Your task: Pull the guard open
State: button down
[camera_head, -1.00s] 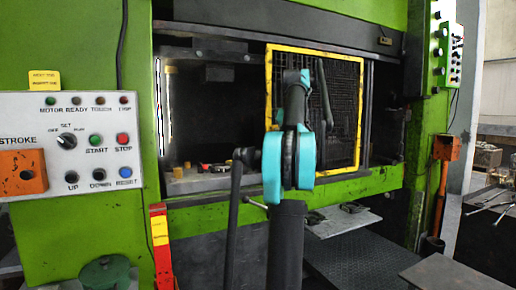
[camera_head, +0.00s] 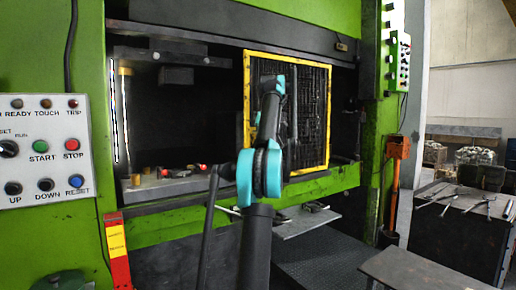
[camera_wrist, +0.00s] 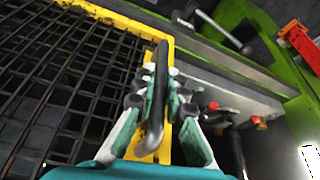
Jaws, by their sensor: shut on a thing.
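The guard is a black mesh panel in a yellow frame (camera_head: 247,100), standing across the right part of the press opening in the head view. Its yellow frame and mesh fill the left of the wrist view (camera_wrist: 60,80). A dark bar handle (camera_wrist: 157,95) runs along the yellow frame edge. My gripper (camera_wrist: 160,100) is shut on this handle, with a finger on each side of it. In the head view my arm hides part of the guard, and the grip itself is not clear. The left part of the opening is uncovered.
Small parts, some glowing red (camera_head: 202,167), lie on the press bed at left. A control panel (camera_head: 45,150) is at the far left, and a red and yellow post (camera_head: 117,250) stands low in front. A table with tools (camera_head: 460,205) is at right.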

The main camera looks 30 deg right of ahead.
jog(key=c, duration=1.6)
grip_release()
jog(key=shift+o, duration=0.2)
jog(key=shift+r, duration=0.1)
jog(key=s+d+r, duration=0.1)
jog(key=s, duration=0.5)
jog(key=s+d+r, duration=0.1)
jog(key=s, duration=0.6)
jog(key=shift+d+r, duration=0.25)
jog(key=shift+w, duration=0.1)
